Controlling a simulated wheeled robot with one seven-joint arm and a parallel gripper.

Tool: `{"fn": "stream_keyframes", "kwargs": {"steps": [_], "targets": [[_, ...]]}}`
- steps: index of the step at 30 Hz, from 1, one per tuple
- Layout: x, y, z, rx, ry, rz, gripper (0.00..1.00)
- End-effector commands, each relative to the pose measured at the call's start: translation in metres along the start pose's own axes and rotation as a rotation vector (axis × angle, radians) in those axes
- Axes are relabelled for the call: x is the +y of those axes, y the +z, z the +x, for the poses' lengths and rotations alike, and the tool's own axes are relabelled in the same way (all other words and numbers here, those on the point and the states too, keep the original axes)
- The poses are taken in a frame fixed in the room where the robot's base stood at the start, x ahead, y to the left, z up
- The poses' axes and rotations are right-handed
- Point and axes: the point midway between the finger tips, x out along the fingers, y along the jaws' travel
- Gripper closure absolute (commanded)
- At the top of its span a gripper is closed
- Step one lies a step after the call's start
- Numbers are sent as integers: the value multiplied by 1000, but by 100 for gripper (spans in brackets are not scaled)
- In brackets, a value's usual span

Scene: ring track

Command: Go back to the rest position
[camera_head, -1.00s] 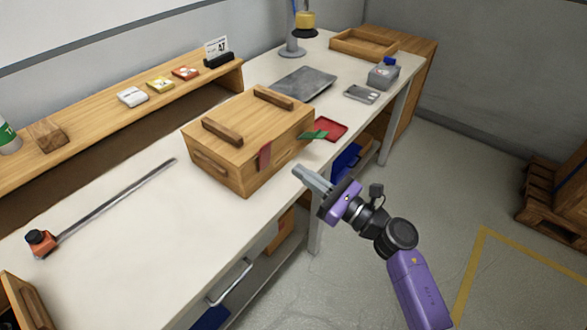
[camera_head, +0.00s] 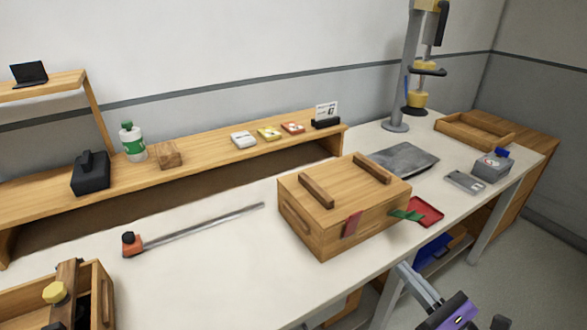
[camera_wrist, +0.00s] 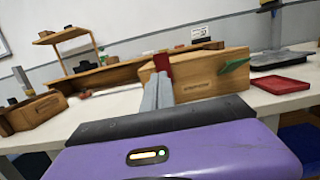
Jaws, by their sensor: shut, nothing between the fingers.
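My gripper (camera_head: 420,287) is at the bottom right of the head view, in front of the bench's front edge. Its two grey fingers are together with nothing between them. In the wrist view my gripper (camera_wrist: 158,92) points toward the bench, with a wooden box (camera_wrist: 215,73) beyond its fingers. In the head view the lidded wooden box (camera_head: 340,205) stands on the bench, up and left of my gripper and apart from it. A red tag (camera_head: 353,224) hangs on its front and a green piece (camera_head: 407,214) sticks out at its right.
The white bench (camera_head: 220,265) carries a red tray (camera_head: 427,212), a grey pad (camera_head: 402,160), a metal bar clamp (camera_head: 195,230) and an open wooden crate (camera_head: 103,295). A wooden shelf (camera_head: 215,151) runs along the back. Free floor lies right of the bench.

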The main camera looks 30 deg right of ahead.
Motion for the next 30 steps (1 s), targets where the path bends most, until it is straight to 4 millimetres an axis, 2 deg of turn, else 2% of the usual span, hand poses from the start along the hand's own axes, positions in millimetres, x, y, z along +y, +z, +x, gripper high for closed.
{"fn": "stream_keyframes", "kwargs": {"steps": [6, 8, 11, 14, 18, 24, 30], "targets": [[-2, 0, 0, -1, -7, 58, 100], [-6, 3, 0, -13, -26, 140, 100], [-15, 27, 2, -95, -59, 383, 100], [-8, 48, -6, -180, -68, 736, 100], [23, 58, -28, -247, -54, 1312, 100], [78, 50, -69, -253, -99, 2116, 100], [135, 36, -117, -215, -283, 2736, 100]]}}
